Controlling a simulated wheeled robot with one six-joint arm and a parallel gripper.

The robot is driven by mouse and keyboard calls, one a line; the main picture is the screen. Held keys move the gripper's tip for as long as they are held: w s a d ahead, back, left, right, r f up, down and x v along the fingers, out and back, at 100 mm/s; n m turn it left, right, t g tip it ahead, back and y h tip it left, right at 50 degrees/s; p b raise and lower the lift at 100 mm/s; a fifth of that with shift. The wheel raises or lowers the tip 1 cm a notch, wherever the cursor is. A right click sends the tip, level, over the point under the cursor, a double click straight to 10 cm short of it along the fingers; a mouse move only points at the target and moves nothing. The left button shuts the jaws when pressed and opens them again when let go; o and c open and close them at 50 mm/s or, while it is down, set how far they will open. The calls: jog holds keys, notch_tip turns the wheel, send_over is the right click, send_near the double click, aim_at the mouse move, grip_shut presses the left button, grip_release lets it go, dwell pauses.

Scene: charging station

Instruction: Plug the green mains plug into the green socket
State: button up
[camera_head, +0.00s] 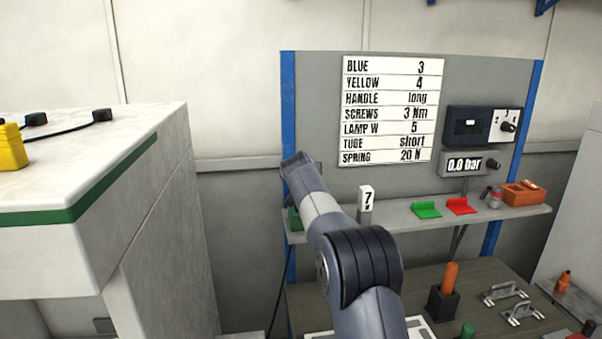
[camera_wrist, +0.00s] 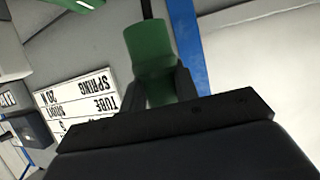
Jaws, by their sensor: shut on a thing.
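The green plug (camera_wrist: 150,50) is held upright in the picture between the fingers of my gripper (camera_wrist: 159,82), which is shut on it, in the wrist view. Another green piece (camera_wrist: 82,4) with pale spots is cut off at the wrist view's top edge, apart from the plug.
A shelf (camera_head: 400,222) bears a number tag (camera_head: 366,198), a green bracket (camera_head: 427,209) and a red bracket (camera_head: 460,205). A sign (camera_head: 392,110) hangs above it on a panel with a blue post (camera_head: 288,100). A white counter (camera_head: 110,130) stands at left.

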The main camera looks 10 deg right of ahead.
jog(key=shift+f, duration=0.1)
notch_tip(320, 180, down, 6)
jog(key=b, duration=0.5)
jog(key=shift+r, duration=0.2)
jog(key=shift+f+b, duration=1.6)
jog(key=shift+b, duration=0.25)
dwell(1.1)
jog(key=o, duration=1.1)
jog(key=shift+c, duration=0.2)
jog(key=shift+s+r, duration=0.1)
jog(key=b+v, duration=0.4)
jog(key=v, duration=0.6)
jog(key=shift+s+r, duration=0.2)
jog(key=shift+s, duration=0.1)
jog(key=shift+w, duration=0.1)
